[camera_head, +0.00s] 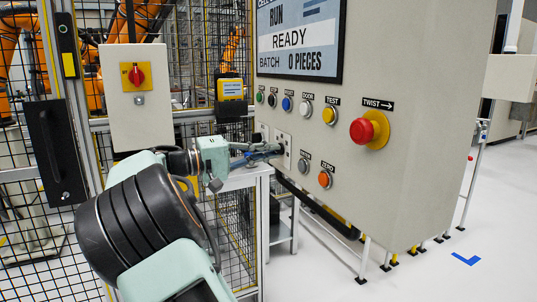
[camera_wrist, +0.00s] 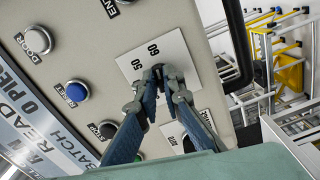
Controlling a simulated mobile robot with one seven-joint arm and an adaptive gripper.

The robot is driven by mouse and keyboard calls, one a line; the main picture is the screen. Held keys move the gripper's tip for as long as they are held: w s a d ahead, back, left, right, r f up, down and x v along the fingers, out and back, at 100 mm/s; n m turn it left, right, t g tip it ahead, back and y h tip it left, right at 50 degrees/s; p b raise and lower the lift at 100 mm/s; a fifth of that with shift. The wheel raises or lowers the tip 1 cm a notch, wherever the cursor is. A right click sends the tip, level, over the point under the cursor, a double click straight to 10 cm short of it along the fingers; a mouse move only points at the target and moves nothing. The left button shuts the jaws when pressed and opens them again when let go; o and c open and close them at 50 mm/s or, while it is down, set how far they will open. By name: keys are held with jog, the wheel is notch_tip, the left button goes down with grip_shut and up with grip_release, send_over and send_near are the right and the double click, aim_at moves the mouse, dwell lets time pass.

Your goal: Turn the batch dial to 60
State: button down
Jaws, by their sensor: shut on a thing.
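The batch dial's white plate (camera_wrist: 170,48) shows the numbers 60 and 50 in the wrist view. My gripper (camera_wrist: 158,76) is shut on the batch dial at this plate. The fingers hide most of the dial, so I cannot tell which number it points at. In the head view my gripper (camera_head: 274,151) reaches from the left to the panel front. The screen (camera_head: 300,38) above reads READY and BATCH 0 PIECES.
Push buttons surround the dial, among them a blue one (camera_wrist: 77,92) and an orange one (camera_head: 325,179). A red twist knob (camera_head: 362,131) sticks out to the right. A wire fence (camera_head: 235,225) stands behind my arm.

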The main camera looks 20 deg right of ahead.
jog(key=c, duration=2.1)
grip_release()
jog(key=a, duration=1.2)
jog(key=shift+s, duration=0.1)
